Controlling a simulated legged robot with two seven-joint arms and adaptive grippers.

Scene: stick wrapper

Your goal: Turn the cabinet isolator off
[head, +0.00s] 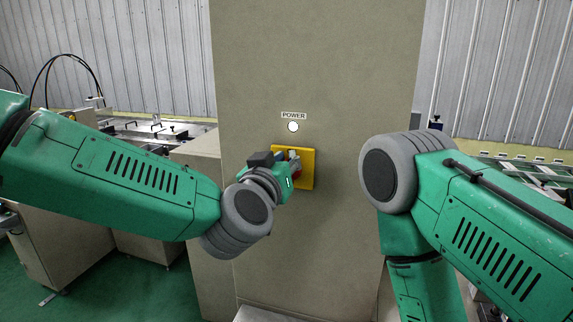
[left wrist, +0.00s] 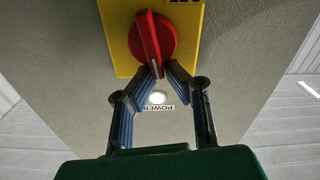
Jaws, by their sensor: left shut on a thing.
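The cabinet isolator is a red rotary knob on a yellow plate (head: 306,181) on the front of a tall grey-beige cabinet (head: 320,60). In the left wrist view the red knob (left wrist: 153,38) fills the top middle on its yellow plate (left wrist: 120,45), and its raised handle is slightly tilted. My left gripper (head: 293,168) is at the plate and hides most of the knob in the head view. In the left wrist view its fingertips (left wrist: 158,70) are closed together on the lower end of the knob's handle. My right gripper is not in view.
A round white light (head: 293,127) under a POWER label (head: 293,115) is above the plate. Machinery (head: 150,130) stands left of the cabinet, and a green conveyor-like surface (head: 530,170) is at the right. My right arm is bent in front of the cabinet's right side.

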